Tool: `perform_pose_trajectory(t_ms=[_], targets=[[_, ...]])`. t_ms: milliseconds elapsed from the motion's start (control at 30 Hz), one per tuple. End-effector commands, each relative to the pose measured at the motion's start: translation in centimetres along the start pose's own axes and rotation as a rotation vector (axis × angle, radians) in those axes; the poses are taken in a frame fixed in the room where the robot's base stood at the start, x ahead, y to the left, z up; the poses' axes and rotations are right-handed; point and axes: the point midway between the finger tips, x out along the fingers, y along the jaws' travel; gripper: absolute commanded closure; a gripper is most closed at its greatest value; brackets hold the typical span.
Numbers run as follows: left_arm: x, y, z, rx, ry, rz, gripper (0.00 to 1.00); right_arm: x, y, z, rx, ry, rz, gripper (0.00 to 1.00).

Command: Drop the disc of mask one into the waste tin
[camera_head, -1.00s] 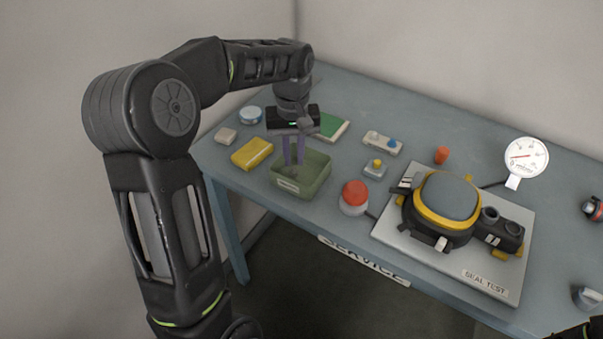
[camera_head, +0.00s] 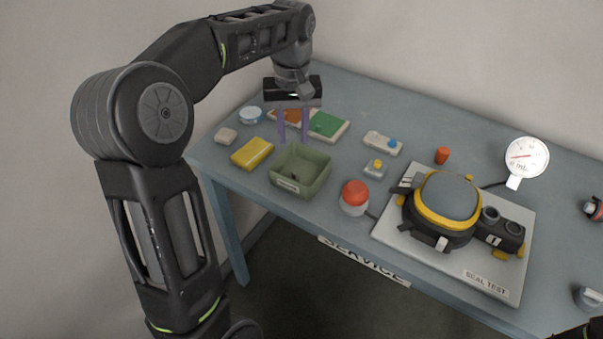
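The waste tin appears to be the open green box (camera_head: 309,181) with a small label, on the left part of the bench. My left gripper (camera_head: 293,142) is just above and behind its far rim, pointing down. Its two purple fingers are apart with nothing between them.
A yellow pad (camera_head: 252,153) lies left of the tin. A pressure dial (camera_head: 526,157) stands behind the plate. The bench's front edge is close below the tin.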

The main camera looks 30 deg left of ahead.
Motion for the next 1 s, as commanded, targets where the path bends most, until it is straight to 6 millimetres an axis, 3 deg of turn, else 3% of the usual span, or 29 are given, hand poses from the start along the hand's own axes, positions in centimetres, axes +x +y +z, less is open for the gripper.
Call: perform_pose_trajectory(t_ms=[167,1000], targets=[[-0.97,-0.03,0.02,0.0,0.0,0.0,0.68,0.02,0.01,0.0,0.0,0.0,0.0,0.64],[-0.92,-0.04,0.03,-0.001,-0.001,0.0,0.68,0.01,0.0,0.0,0.0,0.0,0.0,0.64]])
